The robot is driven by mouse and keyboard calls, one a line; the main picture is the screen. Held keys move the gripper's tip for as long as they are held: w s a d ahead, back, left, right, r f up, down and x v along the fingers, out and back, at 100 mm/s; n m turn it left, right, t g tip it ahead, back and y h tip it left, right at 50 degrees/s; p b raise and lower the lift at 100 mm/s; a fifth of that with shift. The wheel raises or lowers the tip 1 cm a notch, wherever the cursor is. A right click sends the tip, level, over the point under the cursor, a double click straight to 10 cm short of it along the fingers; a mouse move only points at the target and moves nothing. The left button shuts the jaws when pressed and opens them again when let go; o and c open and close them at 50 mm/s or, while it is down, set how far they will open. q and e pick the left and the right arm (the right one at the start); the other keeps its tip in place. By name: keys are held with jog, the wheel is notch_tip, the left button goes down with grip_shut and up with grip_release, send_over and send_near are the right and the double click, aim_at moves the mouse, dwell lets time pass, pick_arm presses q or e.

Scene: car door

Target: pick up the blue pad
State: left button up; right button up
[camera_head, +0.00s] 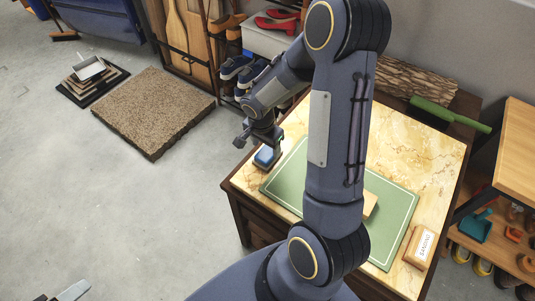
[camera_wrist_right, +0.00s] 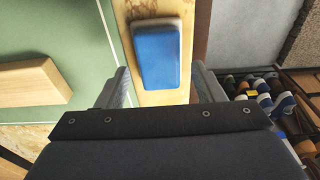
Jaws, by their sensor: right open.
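The blue pad (camera_head: 265,157) lies on the marble-topped table (camera_head: 437,158), on the bare strip between the green mat and the table's left edge. In the right wrist view the pad (camera_wrist_right: 157,58) is a rounded blue block with a pale band along its far end. My right gripper (camera_head: 260,143) is over the pad. Its two fingers are apart, one on each side of the pad in the wrist view (camera_wrist_right: 160,76), with nothing held. Height above the pad is hard to judge. A grey tip of my left gripper (camera_head: 72,291) shows at the bottom left; its jaws cannot be made out.
The green mat (camera_head: 397,208) carries a wooden block (camera_head: 370,204), partly hidden by my right arm. A wooden brush (camera_head: 420,246) lies near the front right. A shoe rack (camera_head: 238,70) stands behind.

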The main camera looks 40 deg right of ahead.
aim_at(268, 151)
jog(key=f, duration=0.2)
jog(key=d+f, duration=0.1)
jog(key=f, duration=0.1)
jog(key=shift+f, duration=0.2)
jog(key=c, duration=0.7)
jog(key=shift+o, duration=0.2)
jog(key=shift+r, duration=0.1)
